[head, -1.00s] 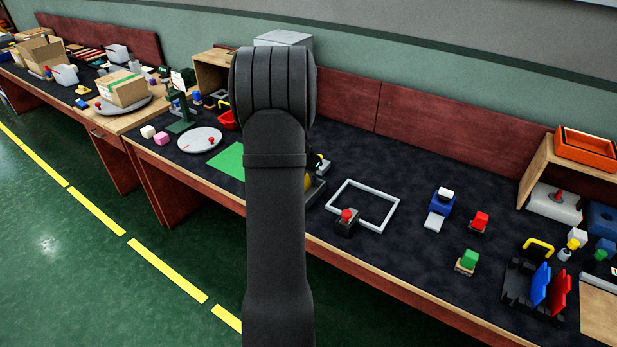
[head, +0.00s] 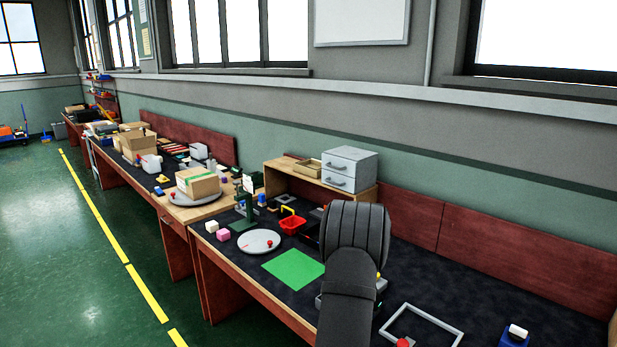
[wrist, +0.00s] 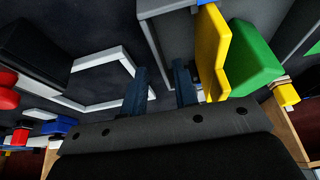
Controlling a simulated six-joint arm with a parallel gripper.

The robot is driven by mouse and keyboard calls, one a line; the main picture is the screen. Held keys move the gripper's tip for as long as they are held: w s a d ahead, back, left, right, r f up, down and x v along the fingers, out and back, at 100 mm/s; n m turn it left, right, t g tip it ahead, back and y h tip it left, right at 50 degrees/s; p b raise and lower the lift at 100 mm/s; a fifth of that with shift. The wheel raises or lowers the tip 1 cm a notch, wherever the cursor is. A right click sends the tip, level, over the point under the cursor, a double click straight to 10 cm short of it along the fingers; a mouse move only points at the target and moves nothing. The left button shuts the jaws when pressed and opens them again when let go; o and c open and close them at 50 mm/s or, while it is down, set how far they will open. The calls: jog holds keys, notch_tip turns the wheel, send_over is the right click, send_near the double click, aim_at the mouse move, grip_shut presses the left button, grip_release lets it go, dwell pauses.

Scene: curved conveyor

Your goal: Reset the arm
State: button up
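My gripper (wrist: 160,88) shows in the wrist view with its two dark blue fingers apart and nothing between them. Behind the gap lies dark bench surface. A yellow plate-like piece (wrist: 212,52) and a green block (wrist: 255,62) are just to the right of the fingers. Whether the fingers touch the yellow piece I cannot tell. A light grey frame (wrist: 103,57) lies to the left. In the head view my dark arm covers part of the bench at the lower right, and the gripper is hidden behind it.
The bench holds a green mat (head: 281,275), a round white plate (head: 249,246), a red bin (head: 292,225) and a grey frame (head: 443,322). A grey drawer unit (head: 350,170) stands on a wooden shelf at the back.

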jog(key=x, duration=0.2)
jog(key=shift+f, duration=0.3)
jog(key=shift+w+r, duration=0.1)
jog(key=shift+r, duration=1.1)
jog(key=shift+f, duration=0.15)
